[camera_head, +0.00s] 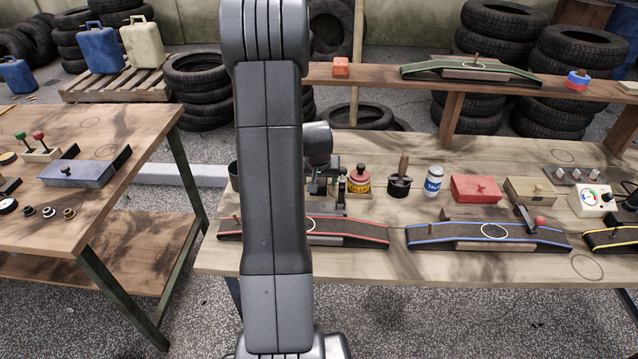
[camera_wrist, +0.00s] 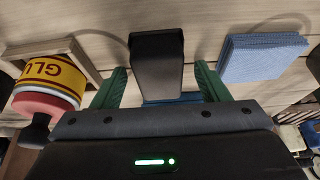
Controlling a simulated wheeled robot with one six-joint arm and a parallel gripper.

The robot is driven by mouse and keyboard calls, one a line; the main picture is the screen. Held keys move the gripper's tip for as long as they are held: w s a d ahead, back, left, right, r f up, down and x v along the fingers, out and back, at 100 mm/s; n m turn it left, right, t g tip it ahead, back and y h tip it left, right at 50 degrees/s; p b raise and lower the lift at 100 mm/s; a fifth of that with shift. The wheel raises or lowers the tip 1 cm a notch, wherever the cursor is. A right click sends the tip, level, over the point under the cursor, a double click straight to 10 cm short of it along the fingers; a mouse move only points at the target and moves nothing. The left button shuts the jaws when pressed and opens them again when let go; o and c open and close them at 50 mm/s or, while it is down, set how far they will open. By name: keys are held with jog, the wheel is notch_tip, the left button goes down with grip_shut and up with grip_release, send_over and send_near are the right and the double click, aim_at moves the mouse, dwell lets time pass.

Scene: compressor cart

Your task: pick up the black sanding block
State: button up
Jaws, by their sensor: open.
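The black sanding block (camera_wrist: 157,62) shows in the wrist view as a dark, long block. It lies between the two green fingers of my gripper (camera_wrist: 161,70), with a gap visible on each side. The fingers are apart and not closed on it. A strip of blue shows at the block's near end, partly hidden by my gripper body. In the head view my gripper (camera_head: 328,186) is low over the right-hand bench, mostly hidden behind my arm. I cannot make out the block clearly there.
A yellow and red glue jar (camera_wrist: 48,82) stands close beside one finger; it also shows in the head view (camera_head: 360,181). A folded blue cloth or pad (camera_wrist: 262,57) lies beyond the other finger. A black pot (camera_head: 399,186) and white can (camera_head: 433,181) stand further right.

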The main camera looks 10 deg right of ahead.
jog(key=c, duration=1.1)
notch_tip(320, 180, up, 10)
